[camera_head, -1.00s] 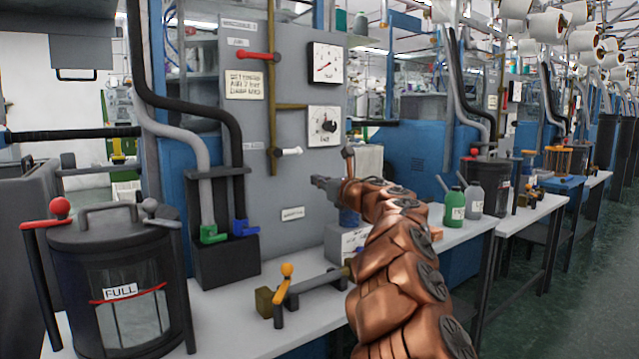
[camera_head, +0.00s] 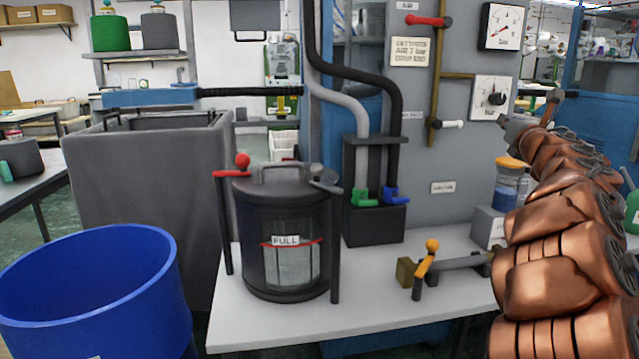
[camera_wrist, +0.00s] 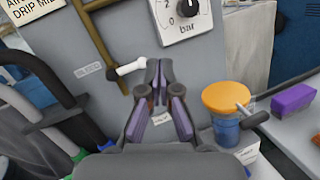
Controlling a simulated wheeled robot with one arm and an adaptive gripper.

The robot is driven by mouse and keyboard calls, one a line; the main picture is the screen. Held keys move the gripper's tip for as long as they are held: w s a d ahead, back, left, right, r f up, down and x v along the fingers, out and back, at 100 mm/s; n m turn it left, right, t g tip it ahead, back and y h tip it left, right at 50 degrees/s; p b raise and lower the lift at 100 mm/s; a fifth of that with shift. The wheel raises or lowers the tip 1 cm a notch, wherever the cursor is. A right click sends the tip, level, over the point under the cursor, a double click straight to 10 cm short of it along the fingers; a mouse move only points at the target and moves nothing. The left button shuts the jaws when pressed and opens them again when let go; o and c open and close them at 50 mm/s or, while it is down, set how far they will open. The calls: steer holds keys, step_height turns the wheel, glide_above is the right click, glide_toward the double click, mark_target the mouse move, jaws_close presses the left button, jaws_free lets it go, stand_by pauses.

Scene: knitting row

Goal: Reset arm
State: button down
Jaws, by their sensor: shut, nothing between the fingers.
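My arm reaches up along the right side of the head view, with my gripper (camera_head: 508,124) in front of the grey panel (camera_head: 452,100). In the wrist view, my gripper (camera_wrist: 158,70) is shut and empty, its fingertips together. They point at the panel, below a gauge (camera_wrist: 185,14) marked "bar" and close to a white-handled valve (camera_wrist: 130,69). I cannot tell whether they touch the valve.
A dark canister (camera_head: 285,215) marked "FULL" stands on the white bench (camera_head: 345,318), left of an orange-handled valve (camera_head: 428,258). An orange-lidded jar (camera_head: 511,180) stands near my arm. A blue bin (camera_head: 85,290) is at the front left.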

steer(key=s+d+r+m+g+h+p, duration=0.35)
steer(key=s+r+m+h+p, duration=0.5)
steer(key=r+m, duration=0.35)
steer(key=s+d+f+m+g+p, duration=0.1)
steer(key=s+f+m+g+p, duration=0.1)
steer(key=s+m+g+p, duration=0.45)
steer(key=s+a+f+m+g+y+p, duration=0.25)
steer(key=s+a+f+m+p, duration=0.25)
steer(key=s+a, duration=0.3)
steer(key=s+a+f+m+g+y+p, duration=0.25)
steer(key=s+a+f+m+p, duration=0.35)
steer(key=s, duration=0.4)
steer(key=s+a+f+m+g+y+p, duration=0.2)
steer(key=s+a+g+y+p, duration=0.4)
steer(key=s+a, duration=1.1)
steer(key=s+f+p, duration=0.1)
steer(key=s, duration=0.2)
steer(key=shift+s+a, duration=0.15)
steer(key=shift+a, duration=0.05)
